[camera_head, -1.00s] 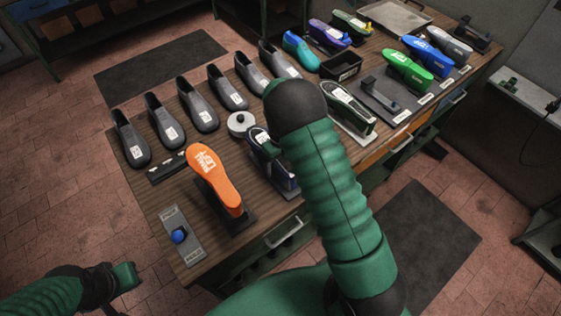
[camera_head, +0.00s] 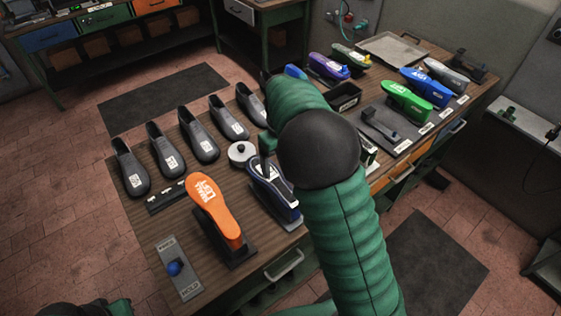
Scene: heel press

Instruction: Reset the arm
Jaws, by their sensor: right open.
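My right arm rises from the bottom right and its dark elbow and green forearm cover the middle of the table. My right gripper (camera_head: 266,148) shows only in part, dark green, beside the forearm and close to the navy shoe (camera_head: 272,192) on its stand; its jaws are open, and I cannot tell whether it touches the shoe. My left gripper (camera_head: 118,306) is at the bottom left edge, mostly cut off, away from the table. An orange shoe form (camera_head: 214,205) sits sole up on a dark stand. A blue button (camera_head: 174,268) is on a grey panel (camera_head: 184,283) at the table's near left corner.
A row of grey shoes (camera_head: 167,157) lines the far left side of the wooden table (camera_head: 147,222). A round white-topped item (camera_head: 241,153) stands mid-table. Green (camera_head: 407,101) and blue (camera_head: 426,87) shoes stand at the right. A metal tray (camera_head: 392,50) lies at the back.

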